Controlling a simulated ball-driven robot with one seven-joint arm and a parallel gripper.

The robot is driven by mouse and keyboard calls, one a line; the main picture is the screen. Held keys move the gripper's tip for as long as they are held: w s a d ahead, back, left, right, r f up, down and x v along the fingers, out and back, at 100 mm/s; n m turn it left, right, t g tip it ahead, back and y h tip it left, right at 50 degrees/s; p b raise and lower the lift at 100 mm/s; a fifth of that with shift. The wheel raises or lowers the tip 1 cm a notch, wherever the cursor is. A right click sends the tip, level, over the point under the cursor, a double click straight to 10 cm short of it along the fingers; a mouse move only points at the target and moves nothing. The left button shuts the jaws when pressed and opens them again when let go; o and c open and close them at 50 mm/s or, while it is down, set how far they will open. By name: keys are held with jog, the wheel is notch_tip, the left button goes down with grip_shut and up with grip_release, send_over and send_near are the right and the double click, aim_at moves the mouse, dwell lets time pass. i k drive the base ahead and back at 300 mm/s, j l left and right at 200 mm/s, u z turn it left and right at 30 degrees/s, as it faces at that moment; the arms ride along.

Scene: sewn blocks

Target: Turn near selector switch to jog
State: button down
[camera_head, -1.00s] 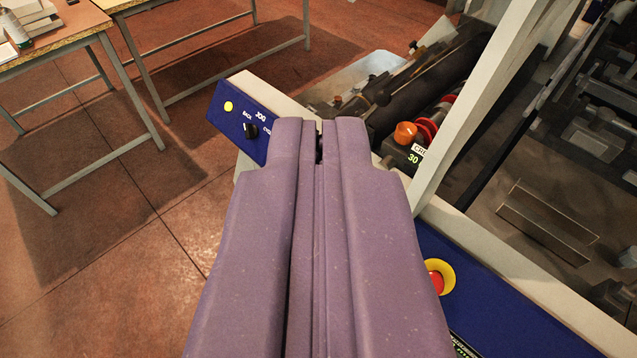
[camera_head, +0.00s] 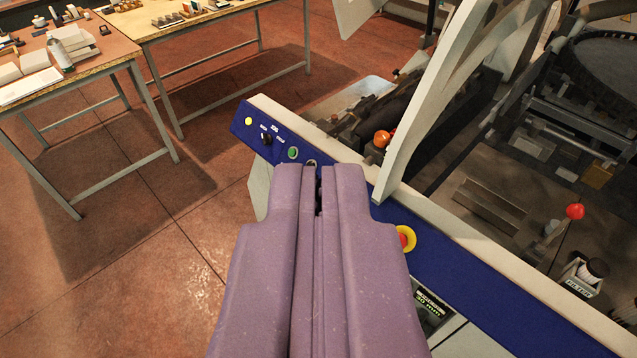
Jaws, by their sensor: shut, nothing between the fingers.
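The selector switch (camera_head: 267,138) is a small black knob on the far left part of the blue control panel (camera_head: 470,258). White lettering sits around it, too small to read fully now; I cannot tell which way its pointer faces. My purple gripper (camera_head: 319,168) is shut and empty. Its tips appear in front of the panel, to the right of and below the switch in the picture, apart from it. No second selector switch shows; part of the panel is hidden behind my gripper.
A yellow button (camera_head: 248,121) and a green button (camera_head: 293,153) flank the switch. A red stop button on a yellow ring (camera_head: 404,238) is right of my gripper. A pale upright post (camera_head: 425,110) rises behind the panel. Two worktables stand at the upper left, with open floor before them.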

aim_at(267, 139)
jog(key=i+j+z, duration=0.1)
jog(key=i+j, duration=0.35)
jog(key=i+j+z, duration=0.1)
jog(key=i+j, duration=0.35)
jog(key=j, duration=0.15)
jog(key=i+j+z, duration=0.1)
jog(key=i+j, duration=0.3)
jog(key=j, duration=0.2)
